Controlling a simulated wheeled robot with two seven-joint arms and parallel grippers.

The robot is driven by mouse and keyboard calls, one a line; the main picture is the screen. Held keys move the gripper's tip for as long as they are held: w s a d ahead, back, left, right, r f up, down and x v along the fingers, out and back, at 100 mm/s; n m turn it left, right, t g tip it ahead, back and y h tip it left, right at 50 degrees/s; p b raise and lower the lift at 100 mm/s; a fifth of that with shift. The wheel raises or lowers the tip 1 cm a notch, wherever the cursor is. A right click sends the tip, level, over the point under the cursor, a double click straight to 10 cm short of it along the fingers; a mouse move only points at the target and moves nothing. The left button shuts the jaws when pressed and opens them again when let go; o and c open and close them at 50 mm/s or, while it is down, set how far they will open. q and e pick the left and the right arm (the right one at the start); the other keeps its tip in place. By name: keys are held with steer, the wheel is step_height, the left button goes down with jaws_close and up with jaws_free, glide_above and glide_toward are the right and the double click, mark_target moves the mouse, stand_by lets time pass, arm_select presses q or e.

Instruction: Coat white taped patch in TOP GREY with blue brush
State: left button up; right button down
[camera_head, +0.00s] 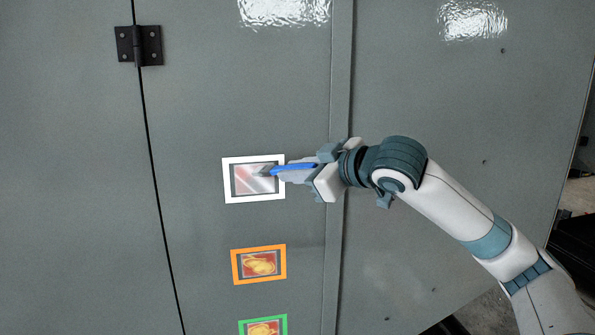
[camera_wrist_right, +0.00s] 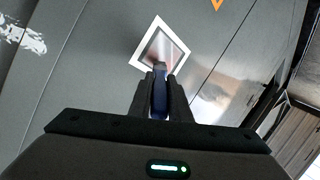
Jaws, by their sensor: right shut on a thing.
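The white taped patch (camera_head: 226,181) is a white square frame on the grey enclosure door, with a pinkish-grey, partly shiny inside. In the right wrist view the white frame (camera_wrist_right: 179,43) appears as a tilted diamond. My right gripper (camera_head: 303,172) comes in from the right and is shut on the blue brush (camera_head: 292,168). The brush tip lies over the inside of the white frame; I cannot tell whether it touches. In the right wrist view the brush (camera_wrist_right: 160,95) sits between the dark fingers and hides the lower part of the patch. My left gripper is not in view.
An orange-framed patch (camera_head: 234,267) and a green-framed patch (camera_head: 242,327) sit below, both with yellow-red insides. A black hinge (camera_head: 138,46) is at the upper left by a door seam. A raised vertical strip (camera_head: 338,100) runs right of the patches.

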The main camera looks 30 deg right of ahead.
steer(key=shift+w+a, duration=0.2)
steer(key=shift+a, duration=0.45)
steer(key=shift+w+a, duration=0.15)
steer(key=shift+a, duration=0.35)
steer(key=shift+w+a, duration=0.15)
steer(key=shift+a, duration=0.45)
stand_by(0.3)
steer(key=shift+w+a, duration=0.15)
steer(key=shift+a, duration=0.35)
